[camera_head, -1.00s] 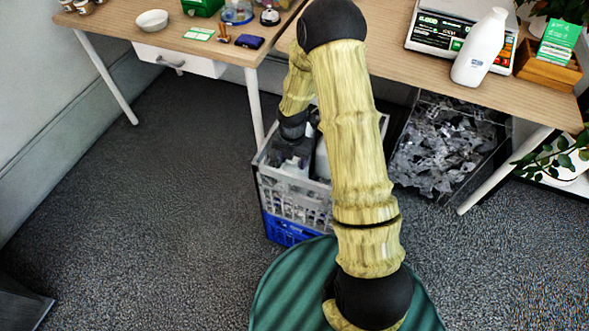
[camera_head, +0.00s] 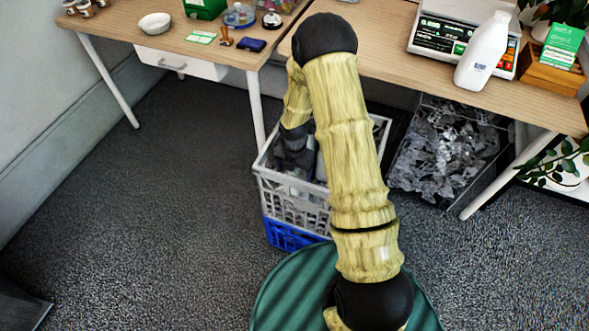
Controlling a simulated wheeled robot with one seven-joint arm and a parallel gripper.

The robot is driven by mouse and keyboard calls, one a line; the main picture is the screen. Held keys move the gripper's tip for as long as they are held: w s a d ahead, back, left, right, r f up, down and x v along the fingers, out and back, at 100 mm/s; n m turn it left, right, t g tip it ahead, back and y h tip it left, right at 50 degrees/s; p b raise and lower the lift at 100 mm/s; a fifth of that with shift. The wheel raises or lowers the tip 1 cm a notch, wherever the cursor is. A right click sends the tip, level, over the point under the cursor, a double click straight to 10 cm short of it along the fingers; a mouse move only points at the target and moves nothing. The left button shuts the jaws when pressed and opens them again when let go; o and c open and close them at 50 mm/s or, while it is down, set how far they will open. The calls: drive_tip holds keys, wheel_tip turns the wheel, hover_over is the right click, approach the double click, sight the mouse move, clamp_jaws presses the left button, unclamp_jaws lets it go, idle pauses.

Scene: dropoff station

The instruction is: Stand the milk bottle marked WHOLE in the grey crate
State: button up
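The grey crate (camera_head: 291,201) stands on the floor at the front edge of the desks. My gripper (camera_head: 294,166) is down at the crate's opening. Its fingers are small, dark and partly hidden, so whether they are open, shut or holding anything does not show. My arm covers the crate's right part. A white milk bottle (camera_head: 485,50) stands on the right desk in front of the scale. Its small bluish label is too small to read, so I cannot tell whether it is marked WHOLE. Pale shapes beside my gripper inside the crate are unclear.
The grey crate sits on a blue crate (camera_head: 290,234). A bin of grey scraps (camera_head: 447,150) stands under the right desk (camera_head: 398,42). A scale (camera_head: 441,35) and a wooden box with green cards (camera_head: 546,77) are near the bottle.

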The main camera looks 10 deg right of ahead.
drive_tip(key=shift+r, duration=0.1)
wheel_tip(320, 180, up, 12)
drive_tip(key=p, duration=0.3)
idle(0.3)
drive_tip(key=shift+a, duration=0.1)
idle(0.3)
drive_tip(key=s+r+m+t, duration=0.1)
drive_tip(key=s+r+m, duration=0.7)
drive_tip(key=m, duration=0.6)
drive_tip(key=s+d+r+m+t, duration=0.1)
drive_tip(key=s+r+m, duration=0.6)
drive_tip(key=m, duration=0.7)
drive_tip(key=shift+s+d+r, duration=0.3)
drive_tip(key=shift+s+r, duration=0.05)
drive_tip(key=shift+s, duration=0.05)
